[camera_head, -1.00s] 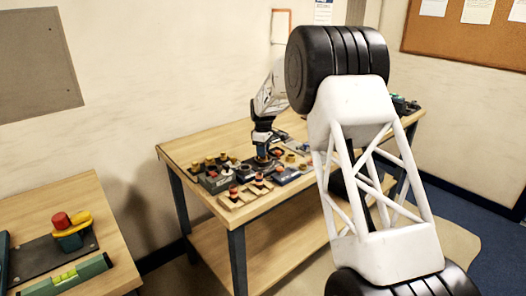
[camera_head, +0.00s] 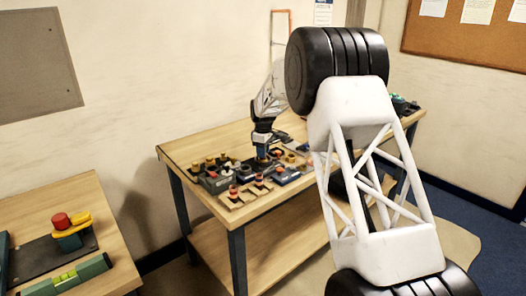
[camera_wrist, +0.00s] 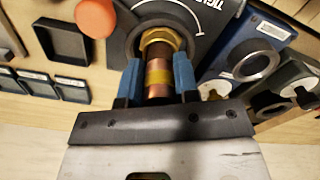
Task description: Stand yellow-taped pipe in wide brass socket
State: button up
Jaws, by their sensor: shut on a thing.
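The copper pipe with a yellow tape band (camera_wrist: 160,75) is held between the blue fingers of my gripper (camera_wrist: 158,68) in the wrist view. Its far end meets a hexagonal brass socket (camera_wrist: 160,38) set in a round dark fitting. The pipe lines up with this socket, but I cannot tell how deep it sits inside. In the head view my gripper (camera_head: 262,150) is low over the fittings on the workbench (camera_head: 205,143), and the pipe there is too small to make out.
An orange round cap (camera_wrist: 96,17) and an empty black square tray (camera_wrist: 63,41) lie to the left in the wrist view. A blue block with a metal ring (camera_wrist: 250,60) is close on the right. Several fittings crowd the bench; its front edge is clear.

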jog(key=shift+f, duration=0.65)
jog(key=o, duration=0.6)
jog(key=shift+r, duration=0.1)
jog(key=shift+r, duration=5.4)
